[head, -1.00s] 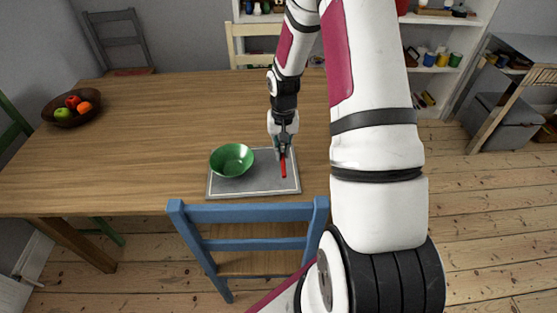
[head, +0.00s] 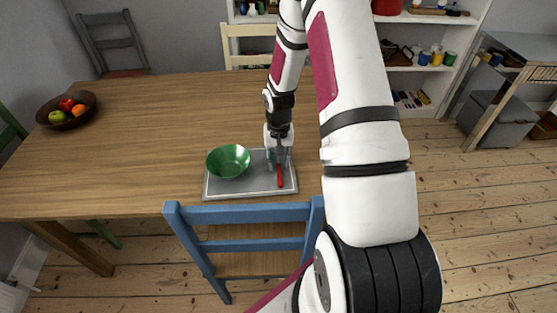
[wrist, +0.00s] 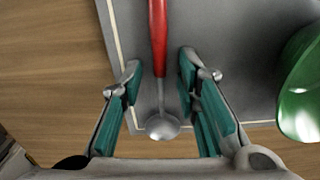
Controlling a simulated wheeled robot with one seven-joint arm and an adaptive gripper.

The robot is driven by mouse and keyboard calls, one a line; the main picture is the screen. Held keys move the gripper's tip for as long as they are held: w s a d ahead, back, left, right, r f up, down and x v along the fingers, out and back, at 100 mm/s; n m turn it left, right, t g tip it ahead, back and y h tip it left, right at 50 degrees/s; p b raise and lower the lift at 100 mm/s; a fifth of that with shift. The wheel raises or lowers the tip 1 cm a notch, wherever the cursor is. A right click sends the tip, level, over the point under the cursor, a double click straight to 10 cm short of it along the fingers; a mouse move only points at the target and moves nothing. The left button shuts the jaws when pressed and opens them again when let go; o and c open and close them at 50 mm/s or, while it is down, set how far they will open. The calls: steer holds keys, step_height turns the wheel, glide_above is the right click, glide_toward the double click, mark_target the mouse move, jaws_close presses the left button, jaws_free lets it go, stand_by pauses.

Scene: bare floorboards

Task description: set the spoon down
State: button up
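The spoon has a red handle (head: 280,177) and a grey metal bowl (wrist: 162,127). It is over the grey tray (head: 228,193), at the right of the green bowl (head: 228,161). The wrist view shows its red handle (wrist: 158,35) pointing away from me and the green bowl's edge (wrist: 302,95) at the right. My gripper (wrist: 160,80) is open, its two fingers on either side of the spoon's metal neck with a gap on both sides. In the head view my gripper (head: 279,160) is low over the tray.
The tray lies at the near edge of the wooden table (head: 150,130). A blue chair (head: 245,215) stands in front. A dark bowl of fruit (head: 68,111) is at the far left. The table's middle is clear.

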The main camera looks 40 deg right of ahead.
steer(key=shift+r, duration=0.1)
step_height(320, 180, up, 12)
step_height(320, 180, up, 10)
steer(key=n, duration=0.2)
glide_above(278, 163)
steer(key=s+a, duration=0.2)
steer(key=a, duration=0.3)
steer(key=s+a+r+n+t+h, duration=0.1)
steer(key=s+a+r+n+t, duration=0.2)
steer(key=s+a+r, duration=0.9)
steer(key=s+a+r+n+t+y, duration=0.1)
steer(key=s+a+r+n, duration=0.1)
steer(key=s, duration=0.6)
steer(key=shift+s+a+r, duration=0.35)
steer(key=shift+s+r, duration=0.05)
steer(key=shift+r, duration=0.2)
steer(key=shift+c, duration=0.4)
